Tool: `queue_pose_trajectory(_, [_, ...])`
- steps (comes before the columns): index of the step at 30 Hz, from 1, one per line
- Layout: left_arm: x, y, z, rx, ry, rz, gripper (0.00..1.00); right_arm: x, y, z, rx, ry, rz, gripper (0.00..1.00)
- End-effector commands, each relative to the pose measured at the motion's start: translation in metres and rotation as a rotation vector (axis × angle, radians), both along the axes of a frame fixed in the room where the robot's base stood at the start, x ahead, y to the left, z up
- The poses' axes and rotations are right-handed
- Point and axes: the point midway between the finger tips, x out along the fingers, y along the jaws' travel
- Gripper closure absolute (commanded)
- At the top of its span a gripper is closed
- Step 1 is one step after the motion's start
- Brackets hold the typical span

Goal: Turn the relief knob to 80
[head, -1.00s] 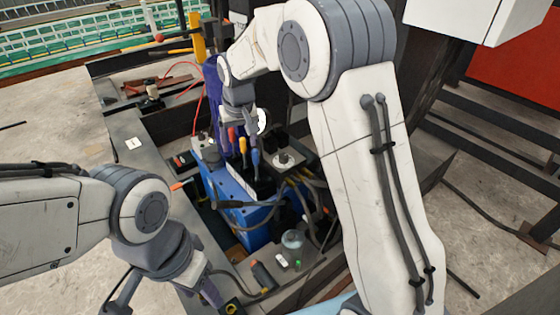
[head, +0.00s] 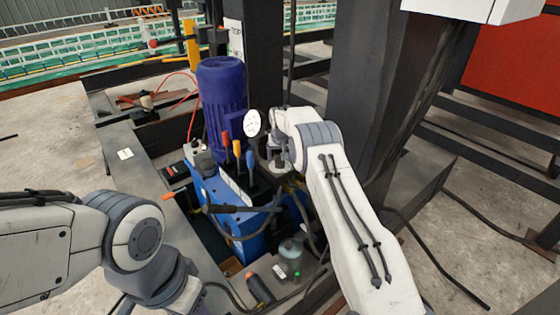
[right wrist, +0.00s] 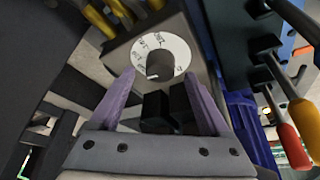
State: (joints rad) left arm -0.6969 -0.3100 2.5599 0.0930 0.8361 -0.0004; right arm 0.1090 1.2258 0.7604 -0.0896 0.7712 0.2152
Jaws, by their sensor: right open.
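The relief knob (right wrist: 159,66) is a small black knob on a round white dial (right wrist: 150,42), set on a grey block. The dial's markings are too small to read surely. My right gripper (right wrist: 159,76) is open, its two purple fingers pointing at the dial, one on each side of the knob in the picture. I cannot tell whether they touch it. In the head view my right gripper (head: 276,158) is over the grey block beside the levers and largely covers the knob. My left arm comes in at lower left; its gripper is beyond the bottom edge.
A blue power unit (head: 235,215) with a purple motor (head: 221,95) stands beside it. Red, orange and blue levers (head: 238,150) and a white gauge (head: 252,123) are close to the right gripper. A dark steel column (head: 360,90) rises behind my right arm. Hoses run below.

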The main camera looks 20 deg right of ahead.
Motion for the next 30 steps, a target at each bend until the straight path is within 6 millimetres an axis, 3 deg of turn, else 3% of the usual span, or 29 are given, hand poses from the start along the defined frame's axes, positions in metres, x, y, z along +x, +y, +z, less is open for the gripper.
queue_pose_trajectory(6, [0.000,0.000,-0.003,0.000,0.000,0.000,0.50,0.007,-0.002,-0.016,0.001,-0.001,0.000,0.20])
queue_pose_trajectory(16, [0.000,0.000,-0.003,0.000,0.000,0.000,0.50,0.008,-0.002,-0.017,0.000,-0.002,0.000,0.20])
queue_pose_trajectory(17, [0.000,0.000,-0.003,0.000,0.000,0.000,0.50,0.008,-0.002,-0.017,0.000,-0.002,0.000,0.28])
queue_pose_trajectory(22, [0.000,0.000,-0.003,0.000,0.000,0.000,0.50,0.008,-0.002,-0.017,0.000,-0.002,0.000,0.93])
queue_pose_trajectory(23, [0.000,0.000,-0.003,0.000,0.000,0.000,0.50,0.008,-0.002,-0.017,0.000,-0.002,0.000,1.00])
queue_pose_trajectory(30, [0.000,0.000,-0.002,0.000,0.000,0.000,0.50,0.008,-0.002,-0.017,0.001,-0.002,0.019,1.00])
